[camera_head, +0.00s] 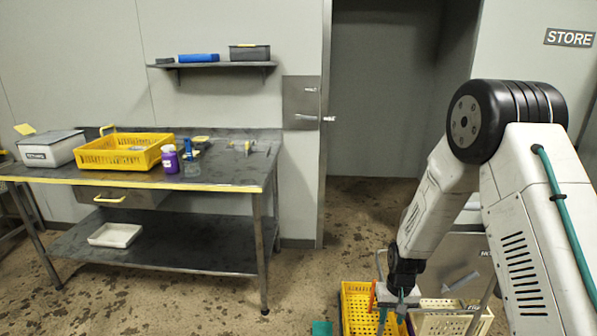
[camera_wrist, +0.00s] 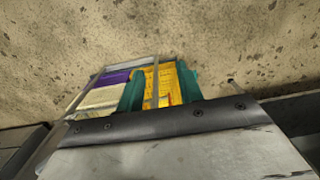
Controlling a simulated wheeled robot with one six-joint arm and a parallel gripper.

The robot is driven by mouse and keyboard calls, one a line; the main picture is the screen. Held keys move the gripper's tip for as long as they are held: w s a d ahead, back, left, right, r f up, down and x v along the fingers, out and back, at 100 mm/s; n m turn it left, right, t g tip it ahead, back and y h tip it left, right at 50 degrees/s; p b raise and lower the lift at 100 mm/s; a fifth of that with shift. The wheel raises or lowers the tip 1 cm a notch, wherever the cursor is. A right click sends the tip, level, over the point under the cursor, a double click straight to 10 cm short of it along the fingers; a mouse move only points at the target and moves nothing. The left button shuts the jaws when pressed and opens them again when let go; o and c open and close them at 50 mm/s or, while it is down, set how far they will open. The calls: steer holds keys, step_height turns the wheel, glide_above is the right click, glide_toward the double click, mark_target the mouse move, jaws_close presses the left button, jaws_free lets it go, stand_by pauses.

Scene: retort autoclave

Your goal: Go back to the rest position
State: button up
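My gripper (camera_head: 393,312) hangs low at the bottom right of the head view, in front of a yellow crate (camera_head: 352,300). In the wrist view, its two teal fingers (camera_wrist: 160,88) stand apart, with yellow crate surface (camera_wrist: 165,80) showing beyond them. I see nothing held between them. My arm is bent, with its elbow high and the forearm reaching down.
A cream crate (camera_head: 478,322) stands right of the yellow one. A steel table (camera_head: 225,178) at left holds a yellow basket (camera_head: 93,158), a grey box (camera_head: 45,150) and a purple bottle (camera_head: 170,160). A wall shelf (camera_head: 215,65) hangs above. Floor (camera_head: 345,220) before the doorway is clear.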

steer(key=s+r+t, duration=0.1)
steer(key=s+r, duration=1.4)
steer(key=r, duration=0.4)
steer(key=s+r, duration=1.6)
steer(key=r, duration=0.3)
steer(key=shift+s+r+n+t, duration=0.25)
steer(key=shift+r+n+t, duration=0.05)
steer(key=shift+t, duration=0.1)
steer(key=shift+d, duration=0.1)
steer(key=shift+c, duration=0.3)
